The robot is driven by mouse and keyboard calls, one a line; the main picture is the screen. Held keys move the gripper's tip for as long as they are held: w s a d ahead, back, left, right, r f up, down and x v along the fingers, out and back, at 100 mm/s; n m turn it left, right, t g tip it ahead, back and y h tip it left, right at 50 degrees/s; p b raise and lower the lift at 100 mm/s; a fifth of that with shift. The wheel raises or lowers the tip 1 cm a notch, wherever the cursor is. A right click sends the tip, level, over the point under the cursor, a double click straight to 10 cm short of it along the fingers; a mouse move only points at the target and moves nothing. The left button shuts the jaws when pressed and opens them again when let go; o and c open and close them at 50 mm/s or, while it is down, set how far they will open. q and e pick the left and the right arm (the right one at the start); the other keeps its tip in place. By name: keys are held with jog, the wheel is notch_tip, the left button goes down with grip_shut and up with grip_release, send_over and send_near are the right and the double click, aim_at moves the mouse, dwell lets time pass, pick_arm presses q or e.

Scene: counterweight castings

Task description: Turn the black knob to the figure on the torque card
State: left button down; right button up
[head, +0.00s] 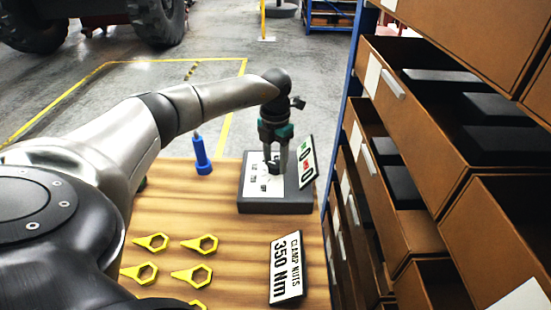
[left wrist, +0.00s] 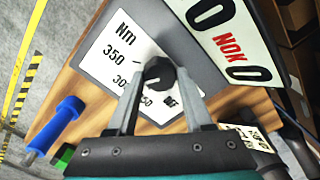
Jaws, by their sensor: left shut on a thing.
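The black knob (left wrist: 158,74) sits on a white dial plate (left wrist: 112,54) marked Nm, with 350, other partly hidden figures and what looks like OFF. A tick mark runs beside 350; I cannot tell exactly where the knob points. My left gripper (left wrist: 160,84) is shut on the knob, one finger on each side. In the head view the left gripper (head: 276,166) points down over the dark grey box (head: 275,205), hiding most of the knob. The torque card (head: 286,270) on the bench reads CLAMP NUTS 350 Nm. My right gripper is not in view.
A sign reading 0 NOK 0 (head: 307,163) stands tilted at the box's right. A blue-handled tool (head: 202,154) stands left of the box. Several yellow ring tags (head: 192,274) lie on the wooden bench (head: 225,228). Open brown drawers (head: 402,215) crowd the right side.

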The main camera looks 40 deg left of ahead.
aim_at(275, 164)
pick_arm(q)
jog(key=m, duration=0.6)
jog(key=shift+m, duration=0.3)
dwell(0.4)
jog(key=shift+c, duration=1.5)
grip_release()
notch_tip(275, 164, up, 15)
jog(key=p, duration=0.1)
jog(key=shift+r, duration=0.2)
